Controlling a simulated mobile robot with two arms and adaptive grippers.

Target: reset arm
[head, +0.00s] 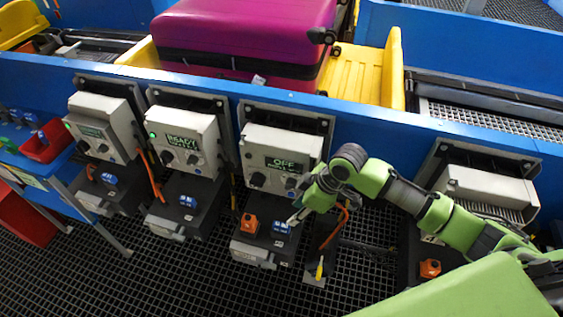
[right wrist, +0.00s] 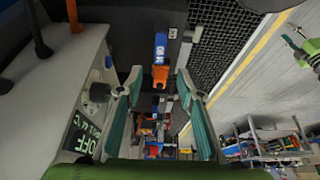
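My right arm comes in from the right in the head view. Its gripper (head: 296,216) is low in front of the control box that reads OFF (head: 280,157), close to a blue connector (head: 282,227) and an orange connector (head: 250,224) on the dark lower box. In the right wrist view the two teal-padded fingers (right wrist: 162,90) stand apart with nothing held between them. The orange connector (right wrist: 160,76) and blue connector (right wrist: 161,45) show beyond the gap. The OFF display (right wrist: 87,138) is beside the left finger.
Other control boxes (head: 185,140) line the blue conveyor wall (head: 225,90). A magenta suitcase (head: 240,35) lies in a yellow tray (head: 365,70) behind it. A blue cart (head: 55,170) with a red bin (head: 42,143) stands at left. The black grated floor (head: 150,285) is open in front.

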